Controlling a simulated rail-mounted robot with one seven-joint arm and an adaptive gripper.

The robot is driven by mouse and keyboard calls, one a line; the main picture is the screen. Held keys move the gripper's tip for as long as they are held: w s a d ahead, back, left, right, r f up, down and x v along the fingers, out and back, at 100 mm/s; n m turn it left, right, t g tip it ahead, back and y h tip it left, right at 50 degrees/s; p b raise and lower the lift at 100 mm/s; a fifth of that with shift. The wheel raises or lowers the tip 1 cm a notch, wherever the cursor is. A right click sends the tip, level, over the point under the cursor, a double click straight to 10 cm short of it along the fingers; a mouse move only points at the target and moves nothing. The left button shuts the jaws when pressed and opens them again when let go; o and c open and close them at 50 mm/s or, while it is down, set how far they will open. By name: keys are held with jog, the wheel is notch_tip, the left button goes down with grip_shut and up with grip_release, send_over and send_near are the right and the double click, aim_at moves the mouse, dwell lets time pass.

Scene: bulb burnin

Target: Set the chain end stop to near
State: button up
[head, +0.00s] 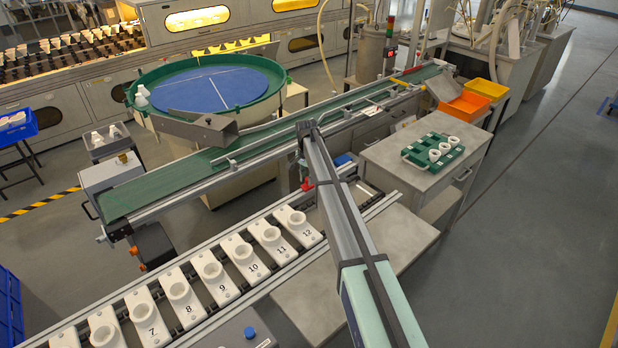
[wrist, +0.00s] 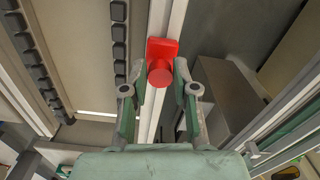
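In the wrist view a red stop with a round knob (wrist: 160,74) and a square plate behind it sits on a pale rail (wrist: 180,18). My gripper (wrist: 159,68) is open, with one finger on each side of the knob. Narrow gaps seem to show between fingers and knob, but contact cannot be ruled out. In the head view the red stop (head: 307,185) shows small, just left of my arm, beyond carrier 12. My fingers are mostly hidden there. No near or far marking is readable.
Numbered white carriers (head: 241,255) line the chain track at the lower left. A green belt conveyor (head: 160,185) runs behind it. A grey cabinet with a green tray (head: 417,160) stands to the right. In the wrist view a grey box-like part (wrist: 225,98) is close to the right finger.

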aim_at(306, 179)
jog(key=shift+o, duration=1.4)
jog(key=shift+s+a, duration=0.15)
jog(key=shift+a, duration=0.1)
jog(key=shift+r, duration=0.1)
jog(key=shift+d+r, duration=0.1)
jog(key=shift+r, duration=0.25)
notch_tip(306, 179, up, 11)
